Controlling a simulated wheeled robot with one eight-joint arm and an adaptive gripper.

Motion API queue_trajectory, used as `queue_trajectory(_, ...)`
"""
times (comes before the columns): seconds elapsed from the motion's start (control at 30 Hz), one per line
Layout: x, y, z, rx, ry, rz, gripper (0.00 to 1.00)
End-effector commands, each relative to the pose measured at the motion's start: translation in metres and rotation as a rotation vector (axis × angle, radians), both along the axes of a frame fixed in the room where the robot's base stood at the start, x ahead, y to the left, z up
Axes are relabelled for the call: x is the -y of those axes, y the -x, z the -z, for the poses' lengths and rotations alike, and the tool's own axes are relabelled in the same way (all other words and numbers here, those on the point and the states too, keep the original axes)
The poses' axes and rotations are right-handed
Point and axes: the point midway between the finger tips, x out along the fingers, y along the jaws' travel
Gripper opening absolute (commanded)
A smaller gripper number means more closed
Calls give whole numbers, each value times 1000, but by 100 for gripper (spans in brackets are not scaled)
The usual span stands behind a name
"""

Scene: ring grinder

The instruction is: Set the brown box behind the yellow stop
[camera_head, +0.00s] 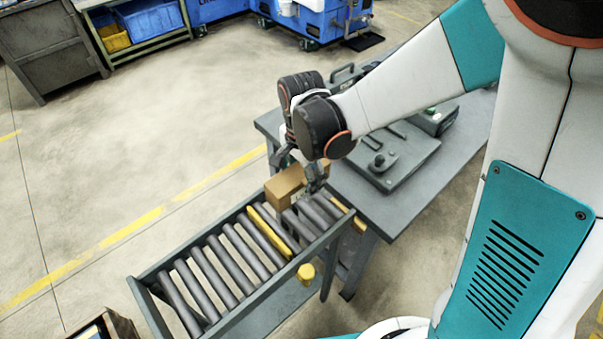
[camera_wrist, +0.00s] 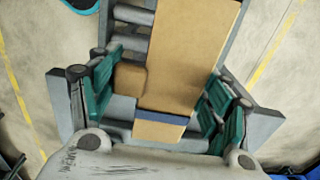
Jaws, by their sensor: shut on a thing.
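The brown box (camera_head: 285,186) is at the far right end of the roller conveyor, tilted in the picture. My gripper (camera_head: 303,180) is shut on it from above. In the wrist view the box (camera_wrist: 195,50) fills the middle between my teal finger pads (camera_wrist: 165,102), with a dark blue strip across its near end. A smaller tan block (camera_wrist: 130,78) shows beside it, by the left pad. A yellow stop bar (camera_head: 268,230) lies across the rollers, left of and nearer than the box. I cannot tell whether the box touches the rollers.
The conveyor (camera_head: 225,262) has bare grey rollers left of the yellow bar. A grey table (camera_head: 385,205) with a flat grey fixture (camera_head: 390,155) stands behind right. Open floor lies to the left.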

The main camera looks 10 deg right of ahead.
Motion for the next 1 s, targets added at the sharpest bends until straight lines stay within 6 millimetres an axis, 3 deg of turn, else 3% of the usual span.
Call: queue_trajectory(1.0, 0, 0, 84, 0, 0, -2, 48)
